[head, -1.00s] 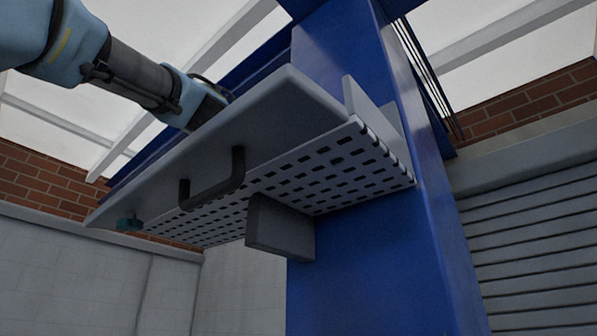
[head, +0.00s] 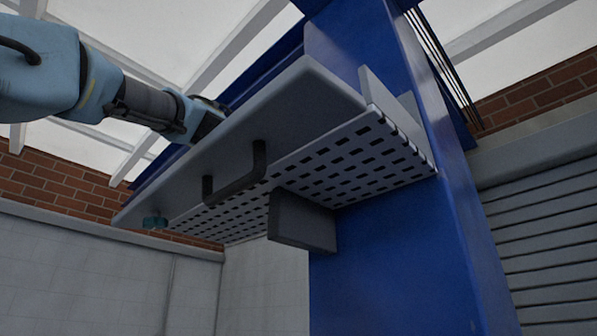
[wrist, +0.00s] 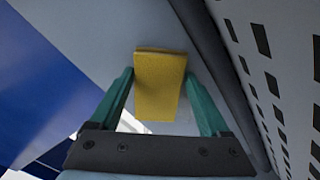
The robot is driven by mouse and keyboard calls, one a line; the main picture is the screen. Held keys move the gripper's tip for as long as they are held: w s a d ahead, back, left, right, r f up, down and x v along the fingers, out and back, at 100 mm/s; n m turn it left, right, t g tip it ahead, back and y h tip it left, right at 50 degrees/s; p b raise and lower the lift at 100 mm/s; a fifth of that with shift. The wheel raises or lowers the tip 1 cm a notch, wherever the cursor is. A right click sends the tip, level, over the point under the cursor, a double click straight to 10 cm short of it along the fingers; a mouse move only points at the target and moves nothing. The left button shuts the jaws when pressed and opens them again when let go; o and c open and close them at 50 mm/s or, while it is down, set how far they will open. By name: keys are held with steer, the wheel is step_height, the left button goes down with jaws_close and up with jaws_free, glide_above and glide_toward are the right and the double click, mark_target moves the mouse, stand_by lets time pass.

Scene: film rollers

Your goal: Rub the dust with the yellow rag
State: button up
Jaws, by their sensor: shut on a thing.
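The yellow rag (wrist: 160,82) shows in the wrist view, between the two teal fingers of my gripper (wrist: 160,76). My gripper is shut on it. The rag lies against or just above a pale grey surface (wrist: 110,28); I cannot tell if it touches. In the head view my arm reaches behind the upper edge of the tilted grey panel (head: 290,110), which hides my gripper and the rag. I cannot make out any dust in either view.
The panel has a dark handle (head: 236,180) and a perforated lower plate (head: 350,160) with a grey block (head: 302,220) under it. A blue column (head: 400,240) stands to the right. A small teal part (head: 155,223) sits under the panel's left end.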

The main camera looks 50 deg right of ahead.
steer(key=shift+w+d+p, duration=0.15)
steer(key=shift+w, duration=2.3)
steer(key=shift+w+d+p, duration=0.1)
steer(key=shift+w+p, duration=0.05)
steer(key=shift+w, duration=2.3)
steer(key=shift+r, duration=0.2)
steer(key=shift+s+a+f+b, duration=0.1)
steer(key=shift+s+b, duration=0.35)
steer(key=shift+s, duration=1.2)
steer(key=shift+s+a+b, duration=0.1)
steer(key=shift+s+b, duration=0.35)
steer(key=shift+s, duration=1.15)
steer(key=shift+s+a, duration=0.15)
steer(key=shift+s, duration=2.45)
steer(key=shift+s+a, duration=0.1)
steer(key=shift+s, duration=2.45)
steer(key=shift+w, duration=0.15)
